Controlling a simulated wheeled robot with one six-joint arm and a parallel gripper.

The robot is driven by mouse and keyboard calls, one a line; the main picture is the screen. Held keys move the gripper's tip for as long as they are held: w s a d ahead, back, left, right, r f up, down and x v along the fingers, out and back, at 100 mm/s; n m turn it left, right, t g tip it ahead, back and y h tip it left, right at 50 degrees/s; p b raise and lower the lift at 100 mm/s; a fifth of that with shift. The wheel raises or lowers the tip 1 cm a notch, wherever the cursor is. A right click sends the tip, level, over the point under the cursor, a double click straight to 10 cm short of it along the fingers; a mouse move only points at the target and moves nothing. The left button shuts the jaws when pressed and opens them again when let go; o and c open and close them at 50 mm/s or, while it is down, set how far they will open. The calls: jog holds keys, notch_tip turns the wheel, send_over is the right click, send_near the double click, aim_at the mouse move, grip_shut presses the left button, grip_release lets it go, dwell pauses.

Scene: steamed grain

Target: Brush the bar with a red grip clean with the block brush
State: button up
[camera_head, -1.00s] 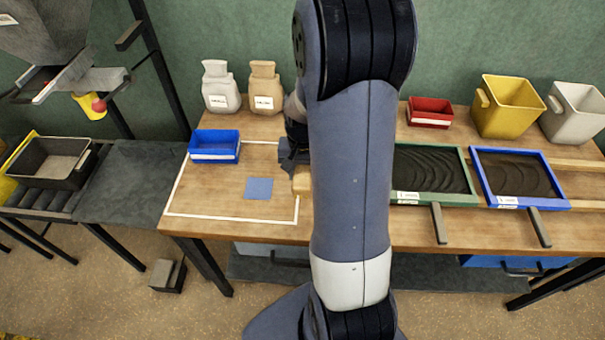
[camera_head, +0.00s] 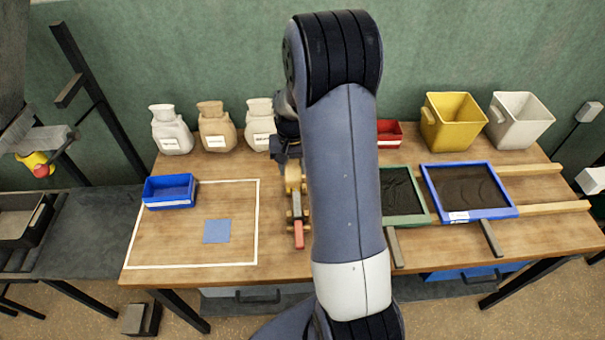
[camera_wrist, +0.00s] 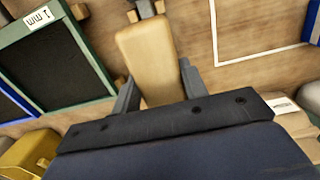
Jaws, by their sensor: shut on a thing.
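My gripper (camera_head: 289,158) is shut on the block brush (camera_wrist: 147,58), a tan wooden block held between the two fingers in the wrist view. The brush also shows in the head view (camera_head: 294,177), below my gripper. Its bristles are hidden. The bar with a red grip (camera_head: 298,234) lies on the table just in front of the brush, its red end toward the table's front edge. Its far part is hidden by the brush and gripper, so I cannot tell whether the brush touches it.
A green-framed sieve (camera_head: 405,219) and a blue-framed sieve (camera_head: 515,210) lie right. Yellow (camera_head: 455,122) and white bins stand behind them.

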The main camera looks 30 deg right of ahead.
jog(key=shift+w+d, duration=0.25)
jog(key=shift+d, duration=0.4)
notch_tip(320, 180, down, 8)
jog(key=b, duration=0.5)
jog(key=shift+a+r+b, duration=0.1)
jog(key=shift+r+b, duration=0.05)
jog(key=shift+b, duration=0.25)
jog(key=shift+s+a, duration=0.25)
jog(key=shift+s, duration=0.3)
jog(key=shift+s+a, duration=0.2)
jog(key=shift+s, duration=0.35)
jog(key=shift+f+b, duration=1.05)
jog(key=shift+b, duration=0.05)
jog(key=shift+w+r, duration=0.1)
jog(key=shift+w, duration=0.05)
